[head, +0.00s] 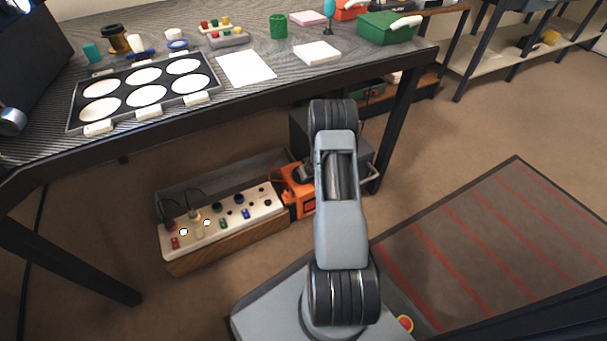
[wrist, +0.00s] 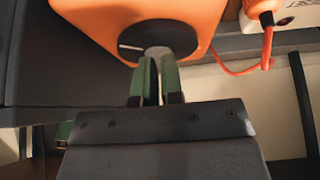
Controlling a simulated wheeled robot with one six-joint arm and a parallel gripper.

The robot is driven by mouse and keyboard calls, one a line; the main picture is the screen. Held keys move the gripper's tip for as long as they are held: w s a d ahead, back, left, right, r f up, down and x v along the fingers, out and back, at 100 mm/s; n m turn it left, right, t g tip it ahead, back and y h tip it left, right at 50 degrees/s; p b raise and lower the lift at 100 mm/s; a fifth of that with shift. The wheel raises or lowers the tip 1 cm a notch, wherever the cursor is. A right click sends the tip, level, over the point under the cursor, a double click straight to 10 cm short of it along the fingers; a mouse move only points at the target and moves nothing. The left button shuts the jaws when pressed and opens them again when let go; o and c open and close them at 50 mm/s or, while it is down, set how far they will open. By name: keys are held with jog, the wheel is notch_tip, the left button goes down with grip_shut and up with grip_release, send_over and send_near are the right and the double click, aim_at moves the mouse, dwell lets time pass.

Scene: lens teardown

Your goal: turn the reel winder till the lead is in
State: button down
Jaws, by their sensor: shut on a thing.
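The orange reel (wrist: 90,15) fills the top of the wrist view, with a dark round winder (wrist: 138,33) on its face. The winder has a grey grip (wrist: 157,51). My gripper (wrist: 158,68), with green fingers, is shut on this grip. The orange lead (wrist: 229,71) hangs in a loop from near the reel to an orange plug (wrist: 263,8) at a white panel. In the head view the orange reel (head: 306,205) sits low at the right end of the socket panel (head: 232,213), partly hidden by my arm. My gripper cannot be made out clearly there.
The panel, with several coloured parts, lies on a wooden box (head: 230,244) below the workbench. The workbench (head: 268,92) stands above and behind, with a lens tray (head: 126,116) on it. A dark table leg (head: 397,125) is right of the reel. A striped mat (head: 500,240) lies at right.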

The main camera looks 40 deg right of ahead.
jog(key=shift+w+a+f, duration=0.15)
jog(key=shift+a+f, duration=0.1)
jog(key=shift+a, duration=0.35)
dwell(0.3)
jog(key=shift+a, duration=0.1)
jog(key=shift+s+a, duration=0.15)
jog(key=shift+s, duration=0.1)
notch_tip(320, 180, up, 6)
jog(key=p, duration=0.3)
jog(key=shift+d+r+p, duration=0.15)
jog(key=shift+d+p, duration=0.15)
jog(key=shift+p, duration=0.05)
jog(key=shift+s, duration=0.1)
